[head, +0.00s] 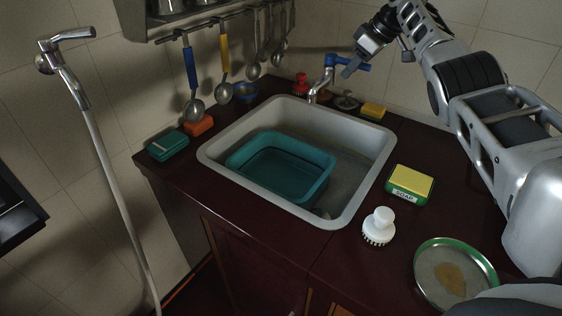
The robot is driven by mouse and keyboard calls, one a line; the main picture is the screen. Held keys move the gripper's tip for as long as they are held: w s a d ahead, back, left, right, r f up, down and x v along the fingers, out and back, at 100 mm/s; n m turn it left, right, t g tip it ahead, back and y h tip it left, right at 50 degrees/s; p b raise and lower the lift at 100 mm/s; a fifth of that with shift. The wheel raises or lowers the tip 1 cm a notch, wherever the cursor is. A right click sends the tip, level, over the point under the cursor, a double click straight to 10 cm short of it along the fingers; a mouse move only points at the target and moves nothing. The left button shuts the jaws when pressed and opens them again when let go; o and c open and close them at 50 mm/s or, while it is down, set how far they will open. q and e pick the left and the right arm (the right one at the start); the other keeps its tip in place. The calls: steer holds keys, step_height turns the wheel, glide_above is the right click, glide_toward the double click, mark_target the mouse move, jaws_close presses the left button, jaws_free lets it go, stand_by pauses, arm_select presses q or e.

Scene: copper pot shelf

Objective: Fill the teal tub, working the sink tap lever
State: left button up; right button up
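The teal tub (318,180) sits in the left part of the grey sink basin (222,150). Its inside is dark teal, and I cannot tell how much water it holds. The tap (319,86) stands at the sink's back edge, with a blue lever (361,66) on top pointing right. No clear stream shows under its spout. My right gripper (351,70) reaches down from the upper right, its fingertips right at the lever. I cannot tell whether it touches the lever or how far its fingers are apart. My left gripper is out of view.
A yellow-green soap box (410,184), a white brush (379,226) and a green-rimmed plate (420,262) are right of the sink. A teal box (167,146) and an orange block (200,126) lie left. Ladles hang from a rail (222,22) above. A hose sprayer (68,68) is far left.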

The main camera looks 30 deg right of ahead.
steer(key=shift+s+a+f+b, duration=0.15)
steer(key=shift+a+b, duration=0.15)
steer(key=shift+b, duration=0.1)
steer(key=shift+s+a, duration=0.2)
steer(key=shift+a, duration=0.15)
steer(key=shift+s+a+b, duration=0.35)
steer(key=shift+a+b, duration=0.2)
steer(key=shift+a, duration=0.15)
steer(key=shift+s+a, duration=0.3)
steer(key=shift+a, duration=0.2)
stand_by(6.0)
